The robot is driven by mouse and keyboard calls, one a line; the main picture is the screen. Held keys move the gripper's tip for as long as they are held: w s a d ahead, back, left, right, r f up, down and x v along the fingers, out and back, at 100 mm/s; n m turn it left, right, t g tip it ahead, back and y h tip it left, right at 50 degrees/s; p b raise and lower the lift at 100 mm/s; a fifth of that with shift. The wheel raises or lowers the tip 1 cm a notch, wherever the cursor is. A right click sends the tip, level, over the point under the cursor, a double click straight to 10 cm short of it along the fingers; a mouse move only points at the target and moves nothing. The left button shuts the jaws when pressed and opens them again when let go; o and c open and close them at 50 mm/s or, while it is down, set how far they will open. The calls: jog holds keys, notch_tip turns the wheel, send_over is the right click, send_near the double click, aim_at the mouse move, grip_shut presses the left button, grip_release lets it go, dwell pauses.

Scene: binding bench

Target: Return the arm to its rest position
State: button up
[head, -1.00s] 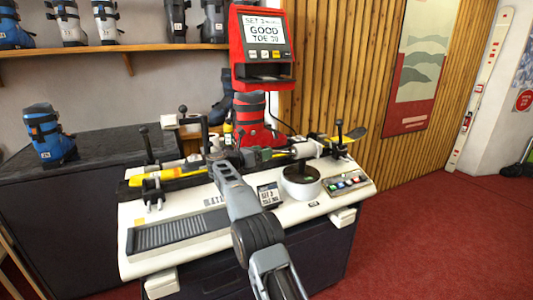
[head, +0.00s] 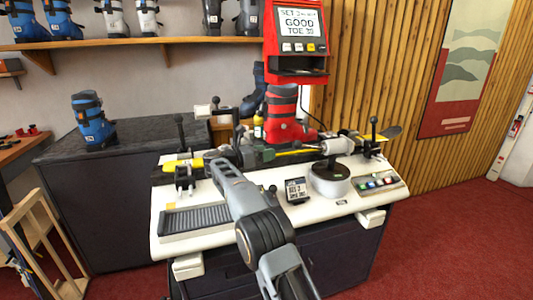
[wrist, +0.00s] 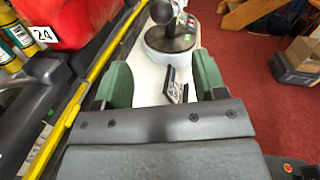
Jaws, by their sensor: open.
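My arm reaches from the bottom of the head view over the white binding bench (head: 185,240). My gripper (head: 250,152) is over the bench near the yellow ski (head: 293,152), in front of the red boot (head: 284,115). In the wrist view my gripper (wrist: 160,82) shows two green finger pads spread wide apart. Nothing is held between them. The bench's white top, a small display (wrist: 174,84) and a round pot with a black knob (wrist: 170,38) show beyond the fingers.
A red test machine (head: 297,40) stands behind the bench, its screen reading GOOD. A blue boot (head: 93,122) stands on the dark counter at left. Clamp levers rise near the ski. A wooden rack (head: 45,245) is at lower left. Red carpet is open at right.

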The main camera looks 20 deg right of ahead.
jog(key=a+r+n+t+y+p, duration=0.3)
jog(key=r+n+t+y+p, duration=0.15)
jog(key=r+n+t, duration=0.5)
jog(key=a+r+n+t+y+p, duration=0.2)
jog(key=r+n+t+y+p, duration=0.3)
jog(key=r+n, duration=0.75)
jog(key=s+a+f+n+g+y+p, duration=0.1)
jog(key=s+a+f+n+g+y, duration=0.15)
jog(key=s+n, duration=0.4)
jog(key=s+a+f+n+g+y+p, duration=0.1)
jog(key=s+f+n+g+y+p, duration=0.1)
jog(key=s+f+n+y, duration=0.35)
jog(key=s+a+f+n+g+y+p, duration=0.1)
jog(key=s+a+n+g+y, duration=0.1)
jog(key=s+n, duration=0.6)
jog(key=s+d+f+n+g+h+p, duration=0.1)
jog(key=s+f+n+g, duration=0.3)
jog(key=s, duration=0.5)
jog(key=s+d+f+n+g+h+p, duration=0.1)
jog(key=s+d+f+n+g+p, duration=0.1)
jog(key=s+f, duration=0.3)
jog(key=s+n+g, duration=0.1)
jog(key=s, duration=0.3)
jog(key=shift+s+d+f+n+g, duration=0.3)
jog(key=shift+d+f+n+g, duration=0.05)
jog(key=shift+n+g, duration=0.05)
